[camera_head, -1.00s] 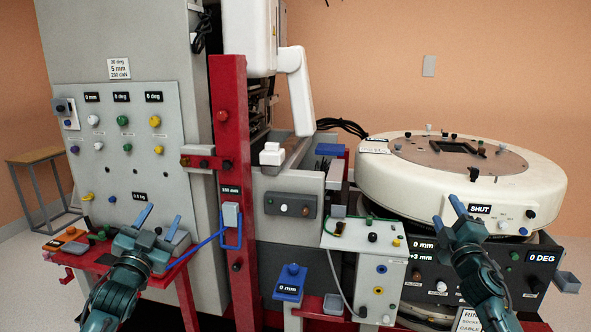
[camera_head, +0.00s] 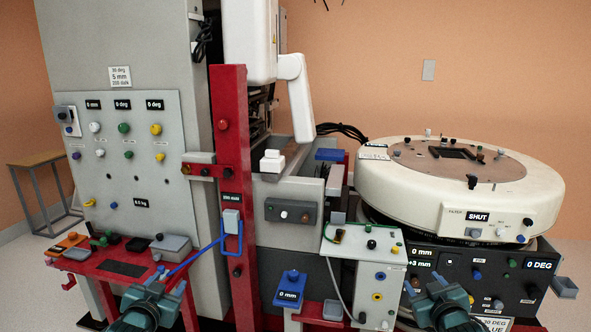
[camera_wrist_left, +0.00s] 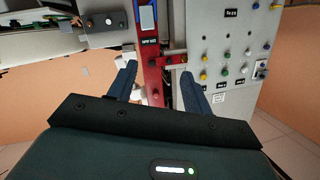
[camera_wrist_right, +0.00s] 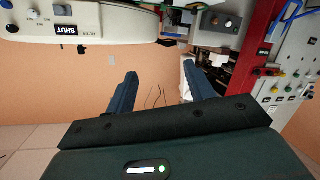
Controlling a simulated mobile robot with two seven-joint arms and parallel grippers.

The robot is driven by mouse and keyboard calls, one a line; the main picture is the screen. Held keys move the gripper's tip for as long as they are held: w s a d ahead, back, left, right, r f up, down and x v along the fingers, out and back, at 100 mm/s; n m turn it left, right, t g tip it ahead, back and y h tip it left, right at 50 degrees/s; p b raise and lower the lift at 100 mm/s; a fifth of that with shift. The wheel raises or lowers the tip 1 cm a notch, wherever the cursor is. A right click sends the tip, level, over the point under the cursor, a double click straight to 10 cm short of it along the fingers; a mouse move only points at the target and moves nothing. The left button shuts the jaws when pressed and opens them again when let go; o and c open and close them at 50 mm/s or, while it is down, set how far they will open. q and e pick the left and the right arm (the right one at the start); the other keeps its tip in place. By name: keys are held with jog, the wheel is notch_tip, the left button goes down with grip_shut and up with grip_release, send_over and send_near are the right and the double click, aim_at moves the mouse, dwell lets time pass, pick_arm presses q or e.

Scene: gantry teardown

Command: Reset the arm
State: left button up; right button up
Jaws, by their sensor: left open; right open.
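The white jointed arm (camera_head: 295,88) of the machine hangs from a white housing (camera_head: 250,40) behind the red post (camera_head: 231,150). My left gripper (camera_head: 168,280) is open and empty at the bottom left, in front of the red shelf; in the left wrist view its fingers (camera_wrist_left: 158,78) are apart, with the red post behind them. My right gripper (camera_head: 424,283) is open and empty at the bottom right, in front of the black panel; in the right wrist view its fingers (camera_wrist_right: 160,76) are also apart. Neither gripper touches anything that I can see.
A grey panel (camera_head: 110,180) with coloured knobs stands at left, above the red shelf (camera_head: 95,267). A large white ring unit (camera_head: 400,195), reading SHUT, is at right above a black panel (camera_head: 510,290). A white box (camera_head: 360,245) and blue block (camera_head: 290,287) stand between my grippers.

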pick_arm(q)
jog(key=s+d+f+g+h, duration=0.1)
jog(key=s+d+f, duration=0.4)
jog(key=s, duration=0.6)
jog(key=s+d+f+g+h, duration=0.1)
jog(key=s+d+f, duration=0.4)
jog(key=s, duration=0.6)
jog(key=s+d+f+g+h, duration=0.1)
jog(key=s+d+f+g, duration=0.2)
jog(key=s, duration=0.8)
notch_tip(320, 180, down, 2)
jog(key=shift+d+f+n+h, duration=0.2)
jog(key=shift+d+n+h, duration=0.1)
jog(key=shift+d, duration=0.95)
pick_arm(e)
jog(key=s+a+f+g+y, duration=0.1)
jog(key=s+a+f, duration=0.4)
jog(key=s, duration=0.6)
jog(key=s+a+f+g+y, duration=0.1)
jog(key=s+a+f, duration=0.4)
jog(key=s, duration=0.6)
jog(key=s+a+f+g+y, duration=0.1)
jog(key=s+a+f+g, duration=0.2)
jog(key=s, duration=0.8)
notch_tip(320, 180, down, 2)
jog(key=shift+a+f+m+y, duration=0.2)
jog(key=shift+a+m+y, duration=0.1)
jog(key=shift+a, duration=0.9)
